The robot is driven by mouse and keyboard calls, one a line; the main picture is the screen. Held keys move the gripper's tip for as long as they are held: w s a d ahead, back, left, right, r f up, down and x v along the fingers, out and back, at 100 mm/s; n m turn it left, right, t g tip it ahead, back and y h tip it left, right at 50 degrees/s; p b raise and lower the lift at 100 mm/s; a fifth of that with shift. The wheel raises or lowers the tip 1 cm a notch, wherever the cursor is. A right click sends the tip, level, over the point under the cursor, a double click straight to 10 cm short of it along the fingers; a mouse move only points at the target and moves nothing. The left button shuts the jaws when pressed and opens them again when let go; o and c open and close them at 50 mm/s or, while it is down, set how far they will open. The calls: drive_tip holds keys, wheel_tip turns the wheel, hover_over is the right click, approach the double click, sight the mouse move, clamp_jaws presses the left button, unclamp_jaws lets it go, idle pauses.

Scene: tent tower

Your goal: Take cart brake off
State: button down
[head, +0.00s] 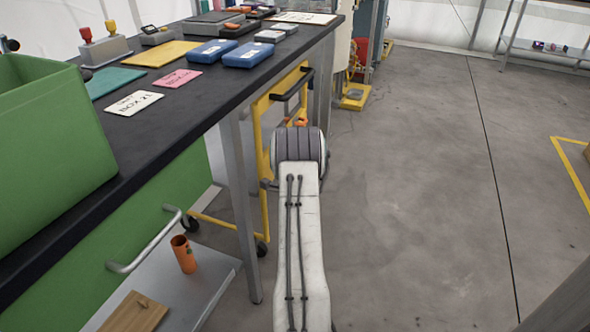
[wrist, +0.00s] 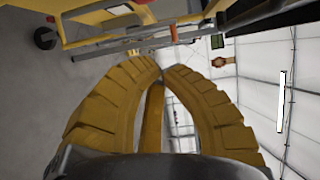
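The yellow-framed cart (head: 264,150) stands beside the dark bench in the head view, with a dark handle bar (head: 292,85) at its top and casters below. A small orange part (head: 300,122) shows just beyond my wrist; I cannot tell whether it is the brake. In the wrist view the cart's yellow frame (wrist: 95,14) is seen at a tilt, with an orange-red lever-like piece (wrist: 174,33) near it. My gripper (wrist: 162,72) has its yellow fingers drawn together at the tips, apparently holding nothing. My arm hides it in the head view.
The black bench top (head: 165,140) holds cards, blue cases and a green bin (head: 50,150). An orange cup (head: 183,254) stands on the lower shelf. A bench leg (head: 240,200) is close left of my arm. The concrete floor on the right is open.

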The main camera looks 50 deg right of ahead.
drive_tip(key=shift+p+v, duration=0.3)
drive_tip(key=shift+v, duration=1.5)
